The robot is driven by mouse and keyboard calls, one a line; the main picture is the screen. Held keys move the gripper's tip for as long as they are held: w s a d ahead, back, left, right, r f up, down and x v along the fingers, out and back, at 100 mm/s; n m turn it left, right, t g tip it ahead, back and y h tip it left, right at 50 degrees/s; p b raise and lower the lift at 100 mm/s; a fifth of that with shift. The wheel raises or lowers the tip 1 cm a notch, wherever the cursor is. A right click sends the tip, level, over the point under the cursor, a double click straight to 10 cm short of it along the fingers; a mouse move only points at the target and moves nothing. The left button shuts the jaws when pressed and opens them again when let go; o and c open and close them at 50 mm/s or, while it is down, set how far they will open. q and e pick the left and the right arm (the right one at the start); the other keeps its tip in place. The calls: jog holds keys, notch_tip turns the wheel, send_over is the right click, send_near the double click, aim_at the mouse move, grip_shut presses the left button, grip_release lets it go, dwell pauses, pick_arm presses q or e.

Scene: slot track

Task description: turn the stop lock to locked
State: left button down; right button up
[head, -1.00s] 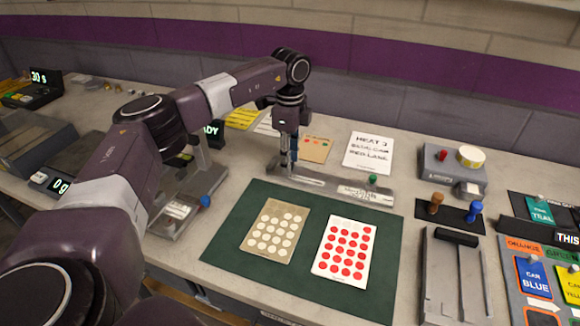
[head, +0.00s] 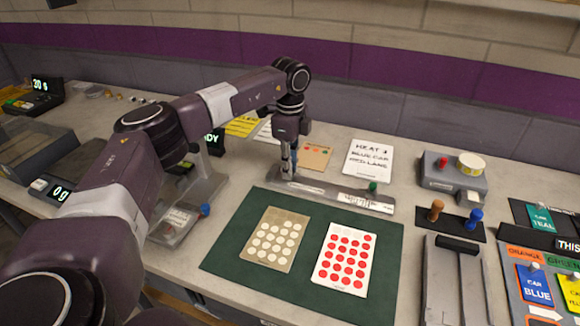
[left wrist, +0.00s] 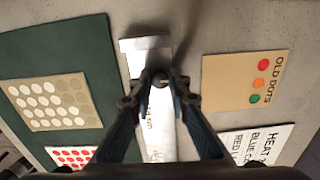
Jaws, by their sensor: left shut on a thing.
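A long grey metal bar (head: 330,192) lies behind the green mat, with a pale scale and a green knob (head: 373,187) toward its right end. My left gripper (head: 288,172) points down at the bar's left end. In the left wrist view the left gripper (left wrist: 160,80) is shut on a small part on the bar (left wrist: 148,50). That part appears to be the stop lock, but the fingertips hide most of it and its setting cannot be read. My right gripper is not in view.
The green mat (head: 235,245) in front holds a tan dot card (head: 258,252) and a red dot card (head: 333,283). A white heat sheet (head: 368,160) and tan card (head: 313,157) lie behind the bar. A grey box (head: 452,178) stands right.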

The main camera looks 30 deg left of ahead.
pick_arm(q)
jog(key=m+p, duration=0.1)
jog(key=m, duration=0.2)
jog(key=shift+m+p, duration=0.3)
jog(key=m+p, duration=0.1)
jog(key=m, duration=0.2)
jog(key=shift+m, duration=0.3)
jog(key=m+p, duration=0.1)
jog(key=m, duration=0.3)
jog(key=shift+m, duration=0.3)
jog(key=m, duration=0.4)
jog(key=shift+m, duration=0.3)
jog(key=m, duration=0.9)
jog(key=shift+m, duration=0.4)
jog(key=m, duration=0.4)
jog(key=shift+m, duration=0.3)
jog(key=m, duration=0.4)
jog(key=shift+m, duration=0.3)
